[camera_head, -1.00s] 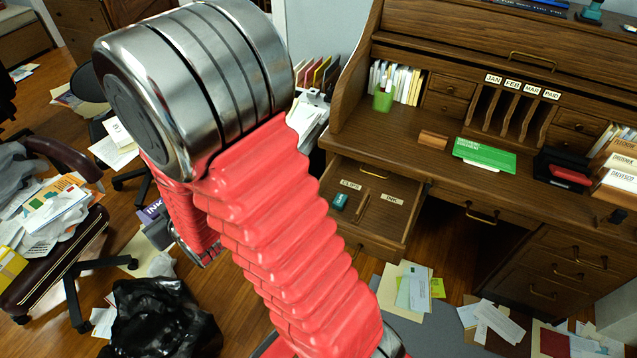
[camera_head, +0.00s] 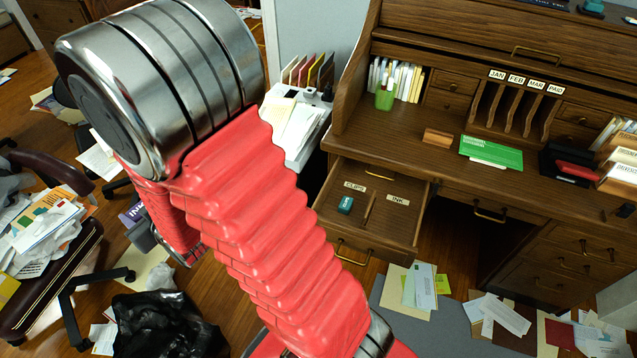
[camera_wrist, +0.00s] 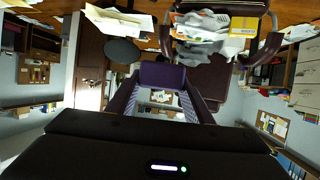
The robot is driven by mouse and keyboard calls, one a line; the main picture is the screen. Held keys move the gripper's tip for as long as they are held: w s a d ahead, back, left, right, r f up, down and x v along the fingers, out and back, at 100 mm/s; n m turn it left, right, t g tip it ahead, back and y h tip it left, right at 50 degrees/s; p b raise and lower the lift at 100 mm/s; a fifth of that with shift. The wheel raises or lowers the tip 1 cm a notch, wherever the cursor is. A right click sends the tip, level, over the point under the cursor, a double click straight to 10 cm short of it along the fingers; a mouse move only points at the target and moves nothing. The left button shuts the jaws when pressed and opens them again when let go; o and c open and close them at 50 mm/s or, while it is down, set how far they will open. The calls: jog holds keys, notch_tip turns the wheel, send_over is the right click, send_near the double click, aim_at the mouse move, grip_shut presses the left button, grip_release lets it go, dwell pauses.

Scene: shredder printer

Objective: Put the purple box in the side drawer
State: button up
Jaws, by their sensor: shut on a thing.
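The purple box (camera_wrist: 162,75) is held between the two fingertips of my gripper (camera_wrist: 162,82) in the wrist view. In the head view the purple box (camera_head: 133,214), with pale lettering, shows at the left, partly hidden by my red-sleeved arm. It is above the floor, well left of the desk. The side drawer (camera_head: 345,243) is pulled open at the desk's left. Its labels read CLIPS and INK, with a divider between. A small teal box (camera_head: 345,204) lies on the CLIPS side; the INK side looks empty.
The wooden desk (camera_head: 430,112) carries a green cup, a green packet and a wooden block. A white paper-covered stand (camera_head: 315,138) is left of the drawer. A chair heaped with papers (camera_head: 45,235) and a black bag (camera_head: 165,325) are at the left. Papers lie below the drawer.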

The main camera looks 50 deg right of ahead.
jog(key=shift+w+d, duration=0.15)
jog(key=shift+d, duration=0.05)
jog(key=w+d+m+g+h, duration=0.2)
jog(key=d+m+g+h, duration=0.55)
jog(key=d, duration=2.35)
jog(key=s+d+f+m+g+h, duration=0.2)
jog(key=s+d+m+h, duration=0.45)
jog(key=d, duration=0.55)
jog(key=s+d+f+m+g+y, duration=0.1)
jog(key=s+d+f+m+g, duration=0.35)
jog(key=s+d, duration=0.4)
jog(key=s+d+f+m+g+y, duration=0.1)
jog(key=s+d+f+m+g, duration=0.35)
jog(key=s, duration=0.75)
jog(key=s+f+m+g+y, duration=0.4)
jog(key=s+m, duration=0.1)
jog(key=s, duration=0.4)
jog(key=s+f+m+g+y, duration=0.3)
jog(key=s+m+g+y, duration=0.1)
jog(key=s, duration=0.6)
jog(key=shift+a+f+m+y, duration=0.4)
jog(key=shift+m, duration=0.4)
